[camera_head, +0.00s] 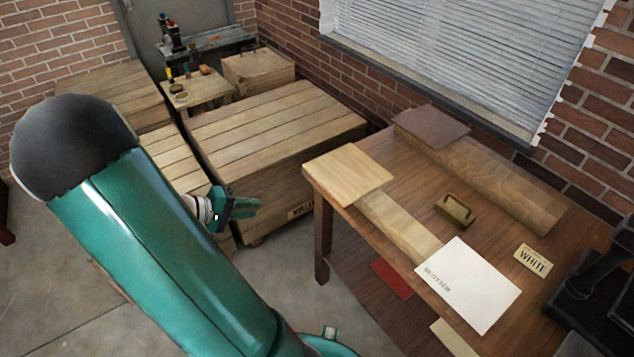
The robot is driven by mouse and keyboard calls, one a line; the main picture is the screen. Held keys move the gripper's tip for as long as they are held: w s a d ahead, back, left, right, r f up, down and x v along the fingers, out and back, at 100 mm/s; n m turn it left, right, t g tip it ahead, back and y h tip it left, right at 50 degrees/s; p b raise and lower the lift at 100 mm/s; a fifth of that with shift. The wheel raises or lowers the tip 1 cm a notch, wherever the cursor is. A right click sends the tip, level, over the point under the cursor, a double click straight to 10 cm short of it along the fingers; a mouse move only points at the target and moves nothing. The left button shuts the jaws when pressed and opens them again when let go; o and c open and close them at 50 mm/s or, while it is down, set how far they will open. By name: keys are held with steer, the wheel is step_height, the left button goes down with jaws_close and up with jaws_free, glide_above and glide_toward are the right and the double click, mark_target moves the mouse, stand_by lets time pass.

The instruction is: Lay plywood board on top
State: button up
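A pale square wooden board (348,173), which looks like the plywood board, lies at the left corner of the brown table (420,190). A long pale wooden piece (405,222) runs from beside it towards a white printed sheet (468,284). My gripper (250,208) is left of the table, apart from the board, with its fingers pointing right. No object shows in it. Its finger gap is too small to make out.
A dark brown board (431,127) and a long wooden block (500,183) lie at the table's back. A brass-coloured handled block (455,209) and a WHITE label (533,261) lie nearer. A black press (597,290) stands right. Large wooden crates (275,125) stand behind my gripper.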

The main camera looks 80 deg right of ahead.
mark_target(321, 184)
steer(key=s+d+f+g+h, duration=0.1)
steer(key=s+d+f+h, duration=0.1)
steer(key=s+d, duration=0.5)
steer(key=s+d+f+n+g+h, duration=0.1)
steer(key=s+d+f+h, duration=0.2)
steer(key=d, duration=0.8)
steer(key=shift+s+d+f+g, duration=0.4)
steer(key=shift+s+f, duration=0.65)
steer(key=shift+s, duration=1.15)
steer(key=shift+c, duration=0.3)
jaws_close()
steer(key=shift+r, duration=0.1)
steer(key=shift+r, duration=1.45)
